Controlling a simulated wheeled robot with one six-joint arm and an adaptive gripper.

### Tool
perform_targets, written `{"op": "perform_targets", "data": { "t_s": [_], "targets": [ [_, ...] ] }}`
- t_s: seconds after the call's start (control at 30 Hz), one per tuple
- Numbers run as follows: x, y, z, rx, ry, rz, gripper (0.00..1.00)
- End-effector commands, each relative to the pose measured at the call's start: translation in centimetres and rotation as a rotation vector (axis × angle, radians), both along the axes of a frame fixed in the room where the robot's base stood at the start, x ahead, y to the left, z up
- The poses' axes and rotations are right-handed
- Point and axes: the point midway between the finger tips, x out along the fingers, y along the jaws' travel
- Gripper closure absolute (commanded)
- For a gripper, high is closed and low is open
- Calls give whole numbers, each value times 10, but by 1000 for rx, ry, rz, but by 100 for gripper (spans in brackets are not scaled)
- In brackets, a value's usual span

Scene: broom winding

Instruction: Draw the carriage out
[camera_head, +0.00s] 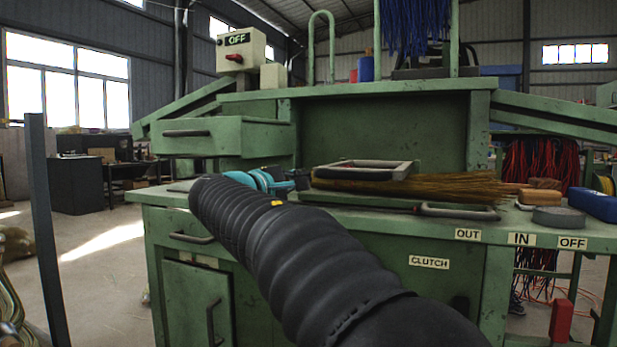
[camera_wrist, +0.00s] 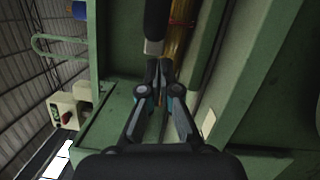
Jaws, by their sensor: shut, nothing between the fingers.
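A rectangular grey frame with a pale rim (camera_head: 365,170), which may be the carriage or its handle, lies over the straw bundle (camera_head: 440,186) on the green bench. A second grey loop handle (camera_head: 458,211) lies lower, at the bench's front edge above the OUT label (camera_head: 467,234). My gripper (camera_head: 303,179) is at the left end of the straw and the frame. In the wrist view my gripper (camera_wrist: 157,66) has its fingertips together, with nothing between them. A dark bar with a pale end (camera_wrist: 154,46) is just ahead of the tips; I cannot tell whether they touch.
A green drawer (camera_head: 222,136) juts out at the left, below the OFF switch box (camera_head: 240,50). A wooden block (camera_head: 540,197), a grey disc (camera_head: 559,217) and a blue box (camera_head: 594,203) sit at the right. My arm hides part of the bench front.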

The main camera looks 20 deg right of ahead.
Motion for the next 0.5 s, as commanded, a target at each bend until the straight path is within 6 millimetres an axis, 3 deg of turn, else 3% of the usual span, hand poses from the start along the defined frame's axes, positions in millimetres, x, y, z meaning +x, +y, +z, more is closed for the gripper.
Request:
{"op": "perform_targets", "data": {
  "t_s": [0.07,0.3,0.5],
  "targets": [
    [10,14,-5,-3,7,7,100],
    [-22,54,-7,-2,5,5,100],
    [-39,78,-9,-2,6,2,100]
  ]
}}
